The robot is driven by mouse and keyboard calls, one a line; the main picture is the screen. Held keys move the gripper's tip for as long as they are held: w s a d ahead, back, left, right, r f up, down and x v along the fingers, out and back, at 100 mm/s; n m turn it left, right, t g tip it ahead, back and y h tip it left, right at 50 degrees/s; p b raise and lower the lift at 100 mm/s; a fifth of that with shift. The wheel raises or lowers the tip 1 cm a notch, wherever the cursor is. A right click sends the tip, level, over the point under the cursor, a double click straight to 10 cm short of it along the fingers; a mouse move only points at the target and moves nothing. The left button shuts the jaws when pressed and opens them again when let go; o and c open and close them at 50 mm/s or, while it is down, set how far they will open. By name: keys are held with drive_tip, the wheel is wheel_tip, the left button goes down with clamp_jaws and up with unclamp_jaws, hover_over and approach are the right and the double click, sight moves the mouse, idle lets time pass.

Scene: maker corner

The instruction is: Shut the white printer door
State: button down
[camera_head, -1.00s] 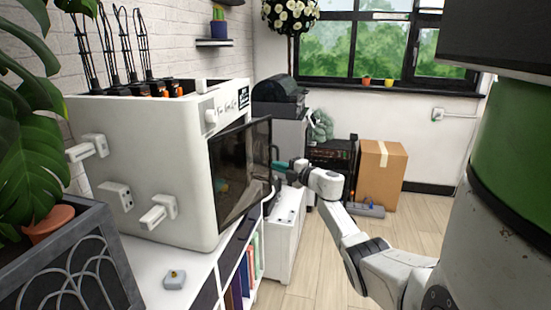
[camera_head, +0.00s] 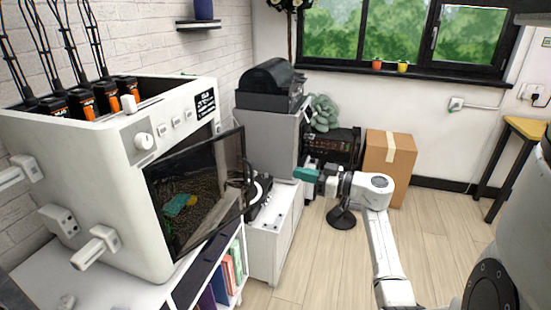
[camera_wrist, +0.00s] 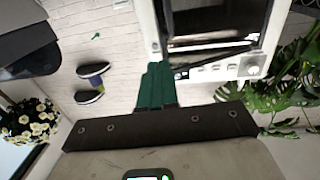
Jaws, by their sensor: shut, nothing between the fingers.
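The white printer (camera_head: 75,150) stands on a white shelf at the left in the head view. Its door (camera_head: 205,185), a dark see-through panel, stands partly open, with the free edge and handle (camera_head: 249,172) swung out to the right. In the wrist view the shut fingers (camera_wrist: 158,84) point towards the printer (camera_wrist: 245,65), which appears rotated; the dark door (camera_wrist: 215,51) shows edge-on.
A low white cabinet (camera_head: 270,246) with a dark device on top stands beside the printer shelf (camera_head: 110,290). A grey cabinet (camera_head: 266,140) with a black machine, and a cardboard box (camera_head: 388,165), stand behind.

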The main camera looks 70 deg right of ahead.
sight(244, 163)
drive_tip(key=w, duration=1.4)
drive_tip(key=shift+w+a+f, duration=0.3)
drive_tip(key=shift+a, duration=0.05)
